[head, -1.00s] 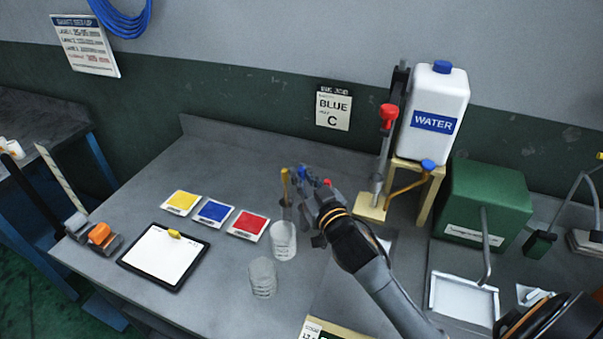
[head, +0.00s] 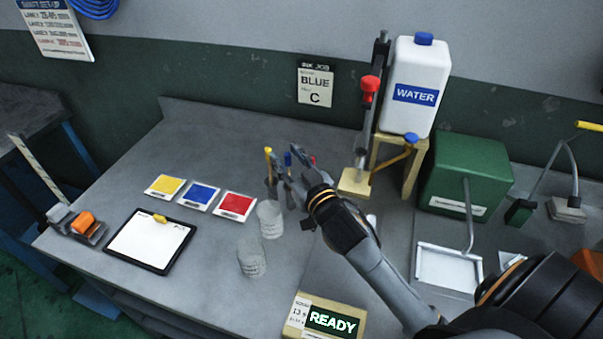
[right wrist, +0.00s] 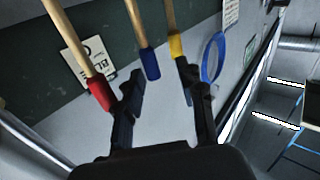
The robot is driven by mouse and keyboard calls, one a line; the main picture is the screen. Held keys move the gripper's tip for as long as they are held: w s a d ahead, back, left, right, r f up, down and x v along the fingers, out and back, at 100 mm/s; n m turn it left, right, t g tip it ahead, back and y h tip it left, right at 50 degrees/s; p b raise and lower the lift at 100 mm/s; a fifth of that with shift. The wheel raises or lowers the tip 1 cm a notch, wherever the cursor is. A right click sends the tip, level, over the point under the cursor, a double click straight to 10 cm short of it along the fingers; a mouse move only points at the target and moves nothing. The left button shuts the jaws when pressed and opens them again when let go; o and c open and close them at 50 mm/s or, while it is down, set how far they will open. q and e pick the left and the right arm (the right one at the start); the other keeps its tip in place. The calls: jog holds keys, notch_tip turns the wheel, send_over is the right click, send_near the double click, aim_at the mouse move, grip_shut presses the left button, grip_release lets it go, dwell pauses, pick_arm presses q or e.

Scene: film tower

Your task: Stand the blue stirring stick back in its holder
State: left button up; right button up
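The blue stirring stick (head: 288,158) stands upright between the yellow-tipped stick (head: 268,156) and the red-tipped stick (head: 312,160). My right gripper (head: 285,180) is at these sticks in the head view and hides their lower parts and the holder. In the right wrist view, the blue end (right wrist: 149,64) is in the gap between the spread fingers of my right gripper (right wrist: 160,85), which do not appear closed on it. The red end (right wrist: 100,93) is beside the left finger and the yellow end (right wrist: 176,46) beside the right finger. My left gripper is out of view.
Two clear cups (head: 269,220) stand just in front of the sticks. Yellow, blue and red cards (head: 235,206) and a clipboard (head: 149,246) lie to the left. A water jug stand (head: 391,168) and green box (head: 468,178) are right. A READY display (head: 333,321) is in front.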

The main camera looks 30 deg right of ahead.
jog(key=s, duration=1)
jog(key=shift+s, duration=0.35)
jog(key=shift+a, duration=0.1)
